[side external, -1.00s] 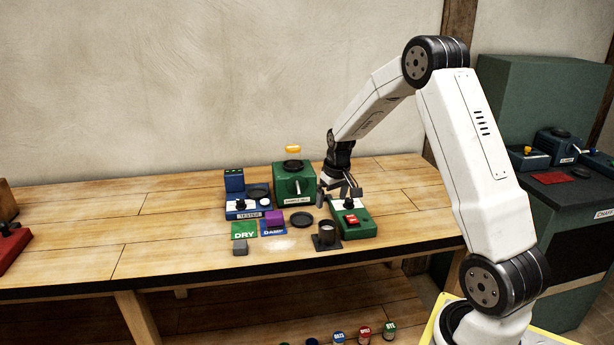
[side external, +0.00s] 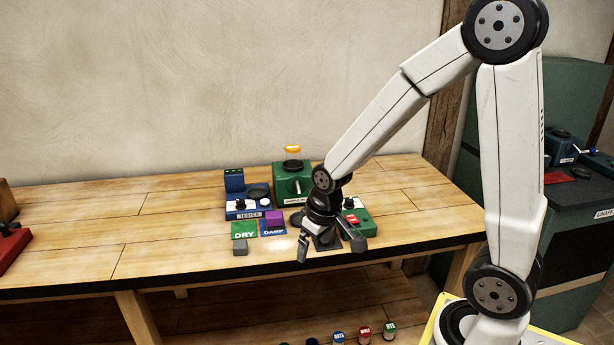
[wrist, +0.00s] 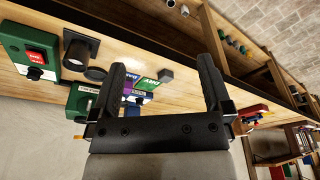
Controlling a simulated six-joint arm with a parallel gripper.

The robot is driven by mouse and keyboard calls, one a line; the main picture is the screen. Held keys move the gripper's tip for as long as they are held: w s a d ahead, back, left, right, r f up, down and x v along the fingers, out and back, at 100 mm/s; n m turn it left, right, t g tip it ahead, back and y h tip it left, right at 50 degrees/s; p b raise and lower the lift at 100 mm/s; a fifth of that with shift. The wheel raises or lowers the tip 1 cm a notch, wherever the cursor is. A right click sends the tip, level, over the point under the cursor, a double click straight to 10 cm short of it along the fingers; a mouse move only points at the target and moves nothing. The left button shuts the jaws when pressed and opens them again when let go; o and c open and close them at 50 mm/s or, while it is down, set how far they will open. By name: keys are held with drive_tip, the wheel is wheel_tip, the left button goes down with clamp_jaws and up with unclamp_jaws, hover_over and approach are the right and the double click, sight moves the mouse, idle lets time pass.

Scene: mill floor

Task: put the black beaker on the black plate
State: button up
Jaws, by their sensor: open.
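The black beaker (wrist: 77,52) stands on a dark square pad (wrist: 93,41) in the wrist view, to the left of both fingers. In the side view my gripper and wrist hide the beaker; part of the pad (side external: 326,244) shows between the fingers. A round, flat black dish, seemingly the black plate (wrist: 95,74), lies beside the beaker and looks empty. In the side view its edge (side external: 296,217) shows left of my wrist. My gripper (side external: 330,246) points down with its fingers spread. It also shows empty in the wrist view (wrist: 162,68).
A green switch box (side external: 358,226) stands close on the right. A green mill (side external: 290,182) and a blue tester (side external: 242,206) stand behind. The DRY card (side external: 244,230), DAMP card (side external: 272,231) and a grey block (side external: 240,249) lie left.

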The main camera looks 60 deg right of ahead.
drive_tip(key=s+a+n, duration=0.1)
drive_tip(key=s+a, duration=0.3)
drive_tip(key=s, duration=0.1)
drive_tip(key=shift+s+a+f, duration=0.25)
drive_tip(key=shift+a, duration=0.1)
